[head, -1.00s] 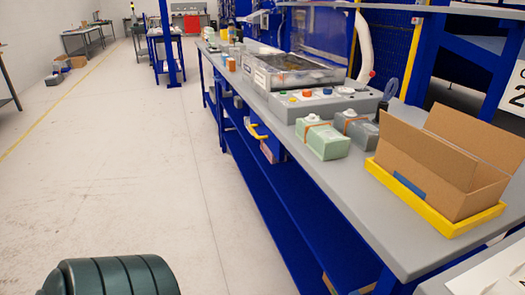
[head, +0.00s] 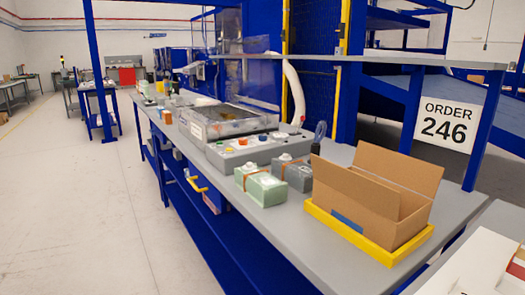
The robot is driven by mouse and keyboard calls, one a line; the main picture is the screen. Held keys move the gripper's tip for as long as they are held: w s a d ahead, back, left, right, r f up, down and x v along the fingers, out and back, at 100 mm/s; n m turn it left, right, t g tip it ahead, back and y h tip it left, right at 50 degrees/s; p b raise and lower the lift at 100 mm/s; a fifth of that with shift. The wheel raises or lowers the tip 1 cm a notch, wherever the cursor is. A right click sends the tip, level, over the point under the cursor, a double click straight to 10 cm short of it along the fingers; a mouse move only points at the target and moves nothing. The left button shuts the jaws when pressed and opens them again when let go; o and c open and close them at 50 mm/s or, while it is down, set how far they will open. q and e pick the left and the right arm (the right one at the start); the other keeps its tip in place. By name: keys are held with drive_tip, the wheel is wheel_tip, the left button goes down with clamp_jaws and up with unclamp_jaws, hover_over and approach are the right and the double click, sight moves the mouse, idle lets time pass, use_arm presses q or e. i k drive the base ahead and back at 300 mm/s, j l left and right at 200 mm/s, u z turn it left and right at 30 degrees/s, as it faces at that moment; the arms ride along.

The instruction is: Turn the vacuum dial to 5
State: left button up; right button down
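A grey control panel (head: 223,160) sits on the front of the vacuum machine (head: 205,127) on the long grey bench. The panel carries small coloured knobs or buttons, among them an orange one (head: 243,142) and a blue one (head: 262,138). A round white part (head: 280,135) sits toward the panel's right end. Which of these is the vacuum dial, and what it reads, is too small to tell. Neither of my grippers is in view.
Right of the panel stand a green block-shaped package (head: 264,190), a grey one (head: 298,178) and an open cardboard box (head: 355,195) in a yellow tray (head: 390,257). A white hose (head: 296,95) rises behind. Open floor (head: 90,220) lies left of the bench.

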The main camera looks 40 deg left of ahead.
sight(261, 138)
drive_tip(key=j+z, duration=0.25)
drive_tip(key=j, duration=1.05)
drive_tip(key=k, duration=0.05)
